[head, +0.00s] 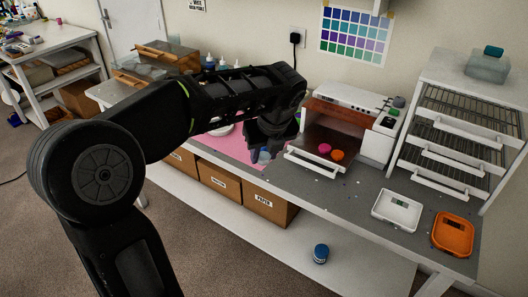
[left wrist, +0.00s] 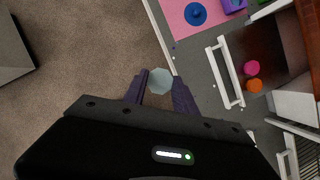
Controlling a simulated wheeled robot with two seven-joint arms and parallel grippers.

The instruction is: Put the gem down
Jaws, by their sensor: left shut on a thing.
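My left gripper (left wrist: 159,84) is shut on a pale, grey-blue faceted gem (left wrist: 160,81), held between the two dark fingertips in the left wrist view. Behind the gem in that view is brown carpet, close to the front edge of the table. In the head view my left gripper (head: 266,150) hangs fingers down by the front edge of the pink mat (head: 233,147), and a small pale blue piece shows at its tips. How high the gem is above the surface is hard to tell. My right gripper is in neither view.
Grey tabletop between is mostly clear.

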